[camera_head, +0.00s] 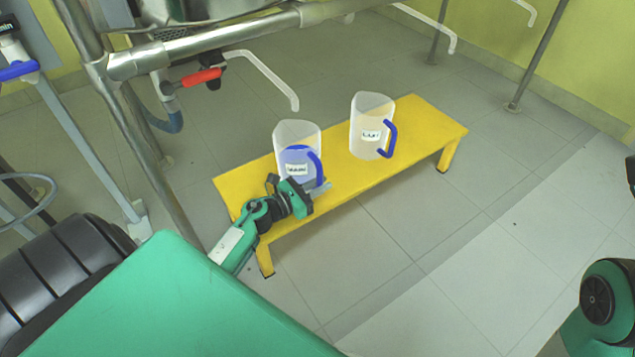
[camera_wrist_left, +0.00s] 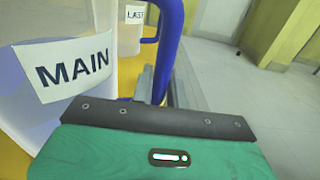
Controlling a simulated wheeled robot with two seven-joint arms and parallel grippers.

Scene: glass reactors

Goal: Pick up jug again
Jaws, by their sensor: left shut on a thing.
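A clear jug (camera_head: 297,137) with a blue handle and a white label stands on the yellow bench, towards its left end. It holds a bluish liquid. In the left wrist view the label of this jug (camera_wrist_left: 75,68) reads MAIN, and its blue handle (camera_wrist_left: 168,45) runs down to my fingers. My left gripper (camera_head: 318,189) is at the low part of the handle, shut on it; its fingers also show in the left wrist view (camera_wrist_left: 147,86). The exact grip is partly hidden by the handle.
A second jug (camera_head: 370,112), with pale liquid and a blue handle, stands to the right on the yellow bench (camera_head: 425,118). A metal frame (camera_head: 220,43) with a red-handled valve (camera_head: 201,78) and a white spout (camera_head: 272,76) is above and behind. The floor in front is clear.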

